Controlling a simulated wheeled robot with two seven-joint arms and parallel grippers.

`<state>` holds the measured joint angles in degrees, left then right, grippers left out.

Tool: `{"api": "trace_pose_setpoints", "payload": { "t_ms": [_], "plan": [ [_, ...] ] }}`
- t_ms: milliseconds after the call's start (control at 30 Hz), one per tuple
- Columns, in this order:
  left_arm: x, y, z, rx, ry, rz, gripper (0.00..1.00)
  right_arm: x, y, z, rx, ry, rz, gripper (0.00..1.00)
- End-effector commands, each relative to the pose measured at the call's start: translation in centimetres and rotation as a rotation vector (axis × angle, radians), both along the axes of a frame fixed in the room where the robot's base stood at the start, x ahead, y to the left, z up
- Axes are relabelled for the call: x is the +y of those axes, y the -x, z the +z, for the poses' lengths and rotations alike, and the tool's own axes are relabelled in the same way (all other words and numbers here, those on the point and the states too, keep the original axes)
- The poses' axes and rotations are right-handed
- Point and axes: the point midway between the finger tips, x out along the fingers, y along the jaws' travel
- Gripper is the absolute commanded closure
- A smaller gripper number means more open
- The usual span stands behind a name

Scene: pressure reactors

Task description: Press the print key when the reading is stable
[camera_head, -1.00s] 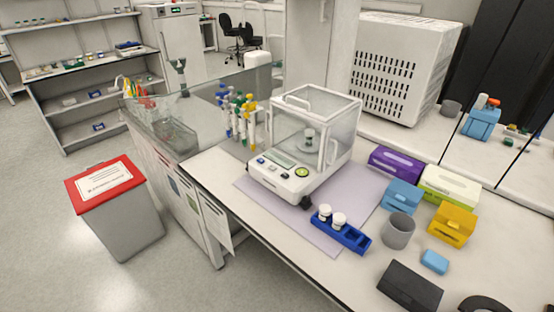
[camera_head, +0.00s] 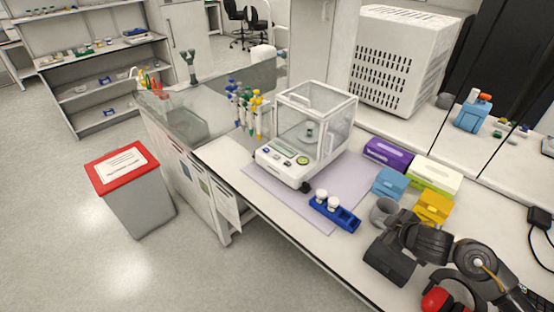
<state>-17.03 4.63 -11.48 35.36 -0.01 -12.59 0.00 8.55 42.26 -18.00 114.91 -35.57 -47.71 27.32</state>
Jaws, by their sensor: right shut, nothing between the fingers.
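The white analytical balance (camera_head: 290,165) stands on a lilac mat (camera_head: 342,190), with a clear draft shield (camera_head: 318,105) over its pan. A small vial (camera_head: 309,132) stands on the pan. The front panel has a small display (camera_head: 284,156), a round green key (camera_head: 303,160) and small dark blue keys (camera_head: 266,149). The reading and key labels are too small to make out. My right gripper (camera_head: 392,228) is shut and empty at the lower right, beside the grey cup and well apart from the balance. My left gripper is out of view.
A blue rack (camera_head: 346,219) with two white-capped vials stands before the balance.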

Motion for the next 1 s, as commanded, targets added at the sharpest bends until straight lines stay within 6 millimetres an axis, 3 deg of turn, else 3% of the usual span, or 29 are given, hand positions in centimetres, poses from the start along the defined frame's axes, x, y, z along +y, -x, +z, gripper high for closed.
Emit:
{"api": "trace_pose_setpoints", "payload": {
  "t_ms": [33,200,400,567,1000],
  "plan": [
    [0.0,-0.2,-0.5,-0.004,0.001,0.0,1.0,-2.9,-2.2,1.8,-0.019,0.047,0.032,1.0],
    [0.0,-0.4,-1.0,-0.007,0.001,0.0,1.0,-9.6,-4.9,6.3,0.011,0.096,0.07,1.0],
    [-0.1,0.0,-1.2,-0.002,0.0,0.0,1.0,-13.9,-5.2,9.2,0.05,0.108,0.055,1.0],
    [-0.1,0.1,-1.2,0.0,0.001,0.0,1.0,-14.7,-5.2,9.8,0.06,0.107,0.049,1.0],
    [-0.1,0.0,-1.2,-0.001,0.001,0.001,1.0,-14.5,-5.3,9.8,0.057,0.106,0.051,1.0]
  ]
}}
